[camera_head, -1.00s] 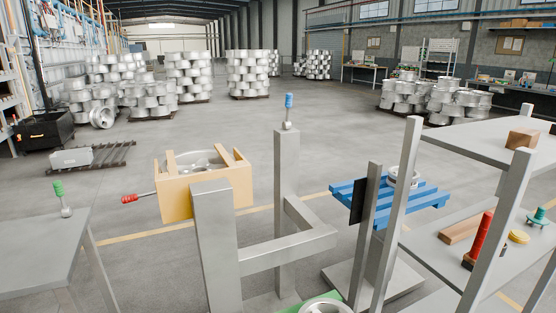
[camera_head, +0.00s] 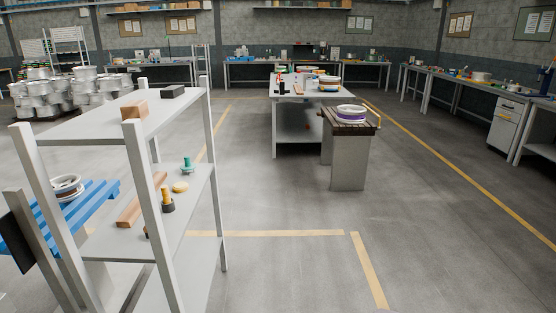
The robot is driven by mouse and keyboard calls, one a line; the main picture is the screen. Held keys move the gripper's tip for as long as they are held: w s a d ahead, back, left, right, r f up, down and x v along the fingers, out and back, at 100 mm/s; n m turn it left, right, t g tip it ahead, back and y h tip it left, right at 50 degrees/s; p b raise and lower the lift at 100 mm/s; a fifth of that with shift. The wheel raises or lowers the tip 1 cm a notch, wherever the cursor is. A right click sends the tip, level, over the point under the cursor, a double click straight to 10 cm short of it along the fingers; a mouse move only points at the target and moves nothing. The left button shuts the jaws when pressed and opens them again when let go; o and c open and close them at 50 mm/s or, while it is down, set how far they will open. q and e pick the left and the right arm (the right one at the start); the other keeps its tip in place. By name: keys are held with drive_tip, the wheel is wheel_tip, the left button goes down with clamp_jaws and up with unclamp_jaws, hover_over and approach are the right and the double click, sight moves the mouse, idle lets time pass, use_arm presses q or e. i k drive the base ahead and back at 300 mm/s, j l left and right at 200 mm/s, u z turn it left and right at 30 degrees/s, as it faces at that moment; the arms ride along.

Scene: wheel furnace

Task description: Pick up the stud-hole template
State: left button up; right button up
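I cannot pick out the stud-hole template with certainty. On the middle board of the grey shelf rack (camera_head: 190,215) are a small teal piece with an upright knob (camera_head: 187,164), a flat yellow disc (camera_head: 180,187), a yellow-handled piece with a dark base (camera_head: 167,200) and a long wooden block (camera_head: 136,205). A wheel with a purple band (camera_head: 351,114) lies on a dark-topped stand (camera_head: 347,150) right of centre. Small items on the worktable behind it are too small to identify. Neither of my grippers is in view.
The rack's top board carries a brown block (camera_head: 134,110) and a black box (camera_head: 174,92). A blue slatted platform (camera_head: 90,207) stands at the left. A grey worktable (camera_head: 283,93) is behind the stand. Open floor (camera_head: 290,205) lies between rack and stand, and to the right.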

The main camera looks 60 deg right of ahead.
sight(188, 166)
drive_tip(key=z, duration=1.15)
drive_tip(key=u, duration=0.65)
drive_tip(key=i+l+u, duration=0.15)
drive_tip(key=l+u, duration=0.25)
drive_tip(key=i+l+u, duration=0.1)
drive_tip(key=l+u, duration=0.15)
drive_tip(key=u, duration=0.2)
drive_tip(key=l+u, duration=0.4)
drive_tip(key=i, duration=0.05)
